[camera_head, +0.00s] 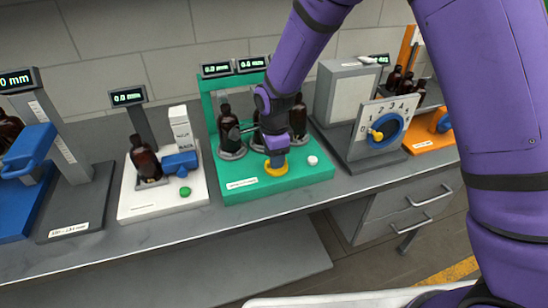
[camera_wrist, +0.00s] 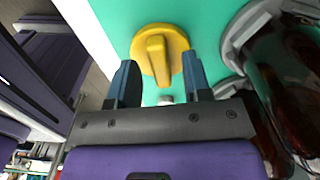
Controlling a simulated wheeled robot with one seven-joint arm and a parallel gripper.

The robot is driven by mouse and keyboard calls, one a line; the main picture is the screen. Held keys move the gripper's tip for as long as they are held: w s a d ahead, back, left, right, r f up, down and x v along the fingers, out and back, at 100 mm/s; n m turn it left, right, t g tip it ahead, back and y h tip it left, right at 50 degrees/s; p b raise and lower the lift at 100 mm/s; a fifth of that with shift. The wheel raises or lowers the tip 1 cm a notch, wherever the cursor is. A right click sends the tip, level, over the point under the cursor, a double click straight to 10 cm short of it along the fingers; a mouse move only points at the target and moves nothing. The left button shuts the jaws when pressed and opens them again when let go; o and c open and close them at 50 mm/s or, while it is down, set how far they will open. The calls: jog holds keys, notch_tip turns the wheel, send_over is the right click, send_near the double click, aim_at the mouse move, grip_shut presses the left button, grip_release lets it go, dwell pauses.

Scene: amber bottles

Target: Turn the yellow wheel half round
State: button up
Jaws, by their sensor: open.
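The yellow wheel (camera_head: 276,167) sits on the front of the green station (camera_head: 240,188), below my gripper (camera_head: 275,153). In the wrist view the yellow wheel (camera_wrist: 160,54) is a round knob with a raised bar across it, running nearly up and down in the picture. My gripper (camera_wrist: 160,82) is open and empty, its two dark blue fingers on either side of the wheel's near edge. The fingers look apart from the raised bar. Whether they touch the rim I cannot tell. My arm hides part of the green station in the head view.
Amber bottles (camera_head: 228,127) stand in grey holders behind the wheel; one shows close at the right in the wrist view (camera_wrist: 285,85). A white button (camera_head: 313,161) is right of the wheel. A white station (camera_head: 140,205) stands left, a blue dial panel (camera_head: 385,131) right.

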jog(key=shift+f, duration=0.45)
grip_shut()
